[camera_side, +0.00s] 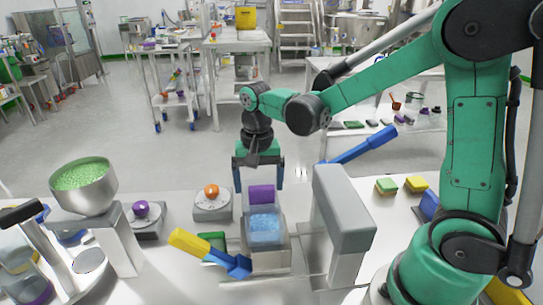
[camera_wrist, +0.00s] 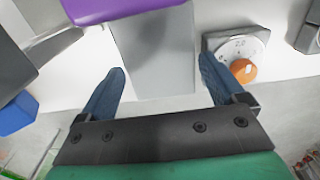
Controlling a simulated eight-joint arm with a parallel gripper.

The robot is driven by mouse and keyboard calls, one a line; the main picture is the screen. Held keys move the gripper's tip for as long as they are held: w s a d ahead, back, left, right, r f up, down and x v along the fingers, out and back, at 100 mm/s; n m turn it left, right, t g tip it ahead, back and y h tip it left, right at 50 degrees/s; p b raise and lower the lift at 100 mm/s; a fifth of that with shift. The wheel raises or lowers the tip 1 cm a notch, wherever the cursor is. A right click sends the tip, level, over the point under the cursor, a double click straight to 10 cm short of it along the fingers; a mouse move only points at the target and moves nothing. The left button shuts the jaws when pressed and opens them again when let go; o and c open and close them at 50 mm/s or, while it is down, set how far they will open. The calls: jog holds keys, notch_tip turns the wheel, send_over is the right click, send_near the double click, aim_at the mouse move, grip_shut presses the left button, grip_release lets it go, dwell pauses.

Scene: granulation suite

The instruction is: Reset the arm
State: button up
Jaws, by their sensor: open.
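My gripper (camera_side: 259,187) hangs from the green arm above the work table, pointing down. In the wrist view my gripper (camera_wrist: 160,90) has both fingers apart over a grey surface, with a purple piece (camera_wrist: 115,10) at the top edge.
A grey upright housing (camera_side: 343,215) stands close to the right of my gripper. A dial with an orange knob (camera_side: 211,191) is to the left. A funnel of green granules (camera_side: 83,180) stands far left. A yellow-and-blue tool (camera_side: 205,252) lies in front.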

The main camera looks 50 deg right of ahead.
aim_at(261, 199)
jog(key=s+a, duration=0.4)
jog(key=shift+s+a+r, duration=0.15)
notch_tip(261, 199, up, 5)
jog(key=shift+r, duration=0.1)
notch_tip(261, 199, down, 5)
jog(key=shift+s+f, duration=0.1)
jog(key=shift+w+d+f, duration=0.2)
jog(key=shift+w+d, duration=0.15)
jog(key=shift+w, duration=0.1)
jog(key=w+d, duration=0.6)
notch_tip(261, 199, up, 6)
jog(key=shift+d+f, duration=0.1)
jog(key=shift+f, duration=0.1)
jog(key=shift+s+a+r+n+t, duration=0.35)
jog(key=shift+s+n+t, duration=0.05)
jog(key=shift+s+n, duration=0.15)
jog(key=shift+s+a+r+n+t, duration=0.3)
jog(key=shift+s+n+t, duration=0.1)
jog(key=shift+s+n, duration=0.15)
jog(key=s+a+n+t, duration=0.3)
jog(key=s+n+t, duration=0.2)
jog(key=s+n, duration=0.15)
jog(key=w+a+n+g, duration=0.1)
jog(key=w+n+g, duration=0.2)
jog(key=w, duration=0.9)
jog(key=shift+a+f+g, duration=0.2)
jog(key=shift+g, duration=0.6)
